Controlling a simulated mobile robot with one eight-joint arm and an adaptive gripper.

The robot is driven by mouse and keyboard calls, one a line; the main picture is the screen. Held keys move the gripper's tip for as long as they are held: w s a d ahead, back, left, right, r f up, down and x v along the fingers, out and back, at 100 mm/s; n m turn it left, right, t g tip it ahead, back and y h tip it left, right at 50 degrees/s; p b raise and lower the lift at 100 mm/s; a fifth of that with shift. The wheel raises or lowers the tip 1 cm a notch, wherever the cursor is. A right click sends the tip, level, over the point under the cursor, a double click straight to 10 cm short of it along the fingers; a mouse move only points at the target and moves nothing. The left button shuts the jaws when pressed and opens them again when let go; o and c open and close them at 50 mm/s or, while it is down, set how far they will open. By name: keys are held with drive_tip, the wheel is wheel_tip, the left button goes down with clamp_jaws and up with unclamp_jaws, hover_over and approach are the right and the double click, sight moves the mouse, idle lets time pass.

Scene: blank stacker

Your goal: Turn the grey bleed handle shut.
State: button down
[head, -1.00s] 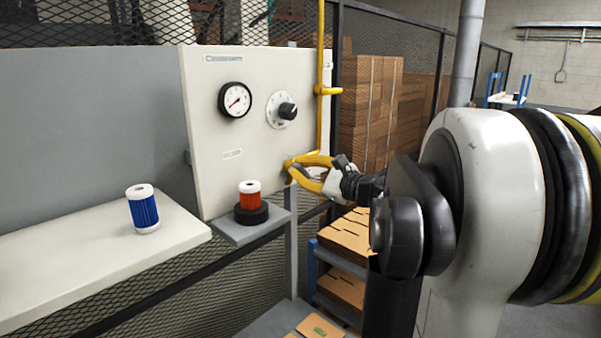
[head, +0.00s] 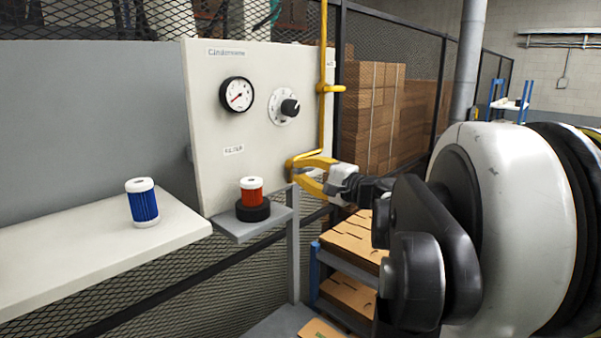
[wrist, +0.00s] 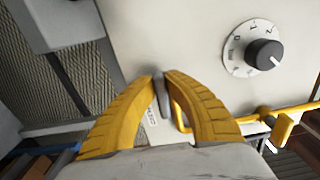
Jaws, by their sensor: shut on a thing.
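The grey bleed handle (wrist: 161,98) shows in the wrist view as a short grey bar between my two yellow fingers, close to the white panel. My gripper (wrist: 163,77) is shut on it, one finger on each side. In the head view my gripper (head: 289,170) is at the lower right edge of the panel, beside the yellow pipe's lower end. The handle is hidden there behind the fingers, so its exact angle is hard to tell.
The white panel (head: 215,120) carries a gauge (head: 237,94) and a black knob (head: 290,107). A yellow pipe (head: 323,50) runs down its right edge. A red filter (head: 252,191) stands on a grey shelf, and a blue filter (head: 142,203) on the left ledge.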

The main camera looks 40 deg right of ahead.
idle(0.4)
drive_tip(key=c, duration=1.4)
unclamp_jaws()
drive_tip(key=shift+c, duration=0.2)
drive_tip(key=s, duration=1.2)
drive_tip(key=shift+d, duration=0.45)
